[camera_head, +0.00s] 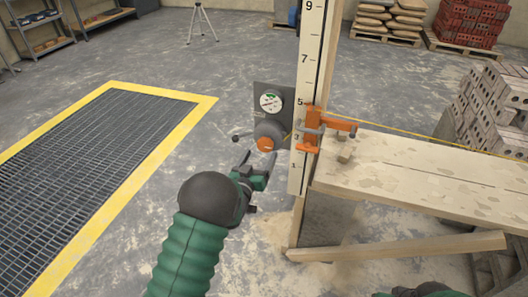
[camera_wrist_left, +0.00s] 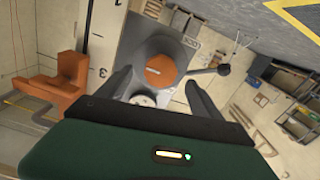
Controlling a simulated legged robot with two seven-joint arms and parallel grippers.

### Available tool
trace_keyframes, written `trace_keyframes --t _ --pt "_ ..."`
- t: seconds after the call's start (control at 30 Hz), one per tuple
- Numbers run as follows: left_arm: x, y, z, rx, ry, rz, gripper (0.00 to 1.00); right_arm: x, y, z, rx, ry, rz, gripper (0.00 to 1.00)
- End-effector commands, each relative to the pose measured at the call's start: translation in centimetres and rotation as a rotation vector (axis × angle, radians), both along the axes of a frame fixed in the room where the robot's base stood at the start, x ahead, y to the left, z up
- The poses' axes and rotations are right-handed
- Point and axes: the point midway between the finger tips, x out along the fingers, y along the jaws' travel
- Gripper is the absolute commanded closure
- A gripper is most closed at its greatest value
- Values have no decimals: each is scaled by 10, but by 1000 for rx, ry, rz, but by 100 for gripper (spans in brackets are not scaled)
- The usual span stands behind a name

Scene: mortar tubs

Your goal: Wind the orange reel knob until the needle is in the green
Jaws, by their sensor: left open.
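The orange reel knob (camera_head: 265,144) sits on the front of a grey reel, below a round white gauge (camera_head: 270,102) on a dark plate. The gauge has a green patch; its needle is too small to read. My left gripper (camera_head: 257,161) is open and empty, just short of the knob. In the left wrist view the orange knob (camera_wrist_left: 160,70) shows beyond and between the two open fingers (camera_wrist_left: 160,80), apart from them. The gauge (camera_wrist_left: 144,100) is partly hidden there. A green and dark part of my right arm (camera_head: 430,290) shows at the bottom edge; its jaws cannot be made out.
A crank with a dark ball end (camera_wrist_left: 225,69) sticks out beside the reel. A numbered upright staff (camera_head: 311,60) and an orange clamp (camera_head: 312,130) stand right of the reel, by a plank (camera_head: 430,178) with a yellow line above it. A yellow-edged floor grate (camera_head: 205,105) lies left.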

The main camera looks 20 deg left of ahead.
Motion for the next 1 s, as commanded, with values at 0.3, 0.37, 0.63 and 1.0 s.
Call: trace_keyframes --t 0.3,0.37,0.63,1.0 --pt "45 -2 -1 0 1 0 24 0 0 -9 0 0 0 66" --pt "47 -2 0 0 1 0 24 0 0 -9 0 0 0 66" --pt "47 -2 0 0 1 0 35 0 0 -8 0 0 0 66" --pt "46 -2 0 0 1 0 83 0 0 -8 0 0 0 66"
